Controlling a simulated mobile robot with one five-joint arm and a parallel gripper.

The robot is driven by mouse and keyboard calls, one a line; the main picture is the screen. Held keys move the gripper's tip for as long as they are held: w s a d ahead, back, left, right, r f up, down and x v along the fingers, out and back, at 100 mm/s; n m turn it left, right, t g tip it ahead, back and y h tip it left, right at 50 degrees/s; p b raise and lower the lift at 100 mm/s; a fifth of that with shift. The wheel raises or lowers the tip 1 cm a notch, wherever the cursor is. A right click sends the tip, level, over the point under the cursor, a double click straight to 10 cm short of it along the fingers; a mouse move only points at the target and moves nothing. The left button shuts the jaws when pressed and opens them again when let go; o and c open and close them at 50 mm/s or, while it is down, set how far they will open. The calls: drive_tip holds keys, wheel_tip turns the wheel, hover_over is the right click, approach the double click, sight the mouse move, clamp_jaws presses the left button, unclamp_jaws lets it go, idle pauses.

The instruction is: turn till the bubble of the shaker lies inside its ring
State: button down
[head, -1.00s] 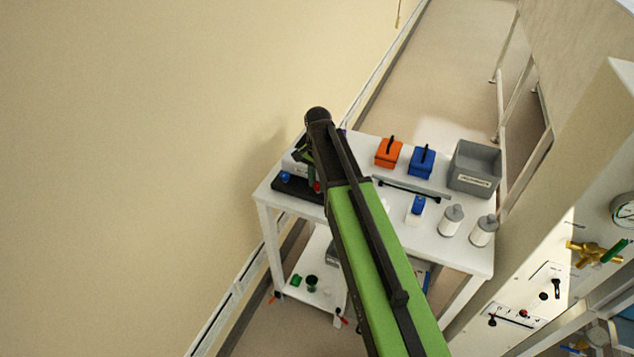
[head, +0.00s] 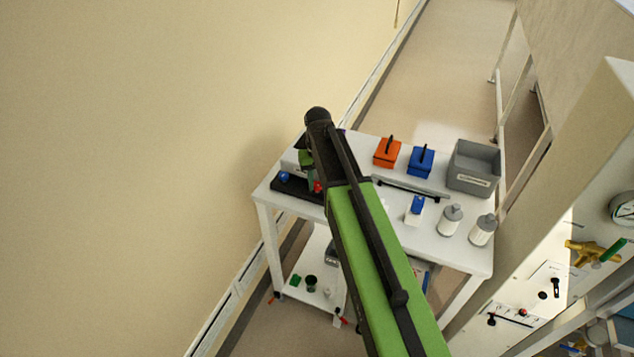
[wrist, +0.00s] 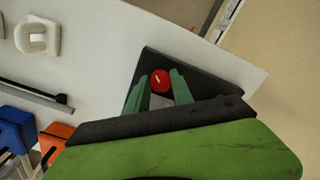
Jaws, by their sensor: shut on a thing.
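The shaker (head: 293,187) is a dark, flat platform at the left end of the white table, partly hidden by my arm in the head view. Its dark top (wrist: 215,72) also shows in the wrist view. A red knob (wrist: 161,80) with a white mark sits on it; its red edge also shows in the head view (head: 318,187). A blue knob (head: 284,176) is at the shaker's left. My gripper (wrist: 160,86) has its green fingers on either side of the red knob, shut on it. I cannot make out the bubble or its ring in either view.
On the white table (head: 385,212) stand an orange box (head: 386,154), a blue box (head: 421,162), a grey bin (head: 474,168) and two white bottles (head: 451,219). A dark bar (head: 408,190) lies mid-table. The wall is close on the left.

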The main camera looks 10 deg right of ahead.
drive_tip(key=shift+n, duration=1.1)
drive_tip(key=c, duration=1.1)
unclamp_jaws()
drive_tip(key=shift+d, duration=0.1)
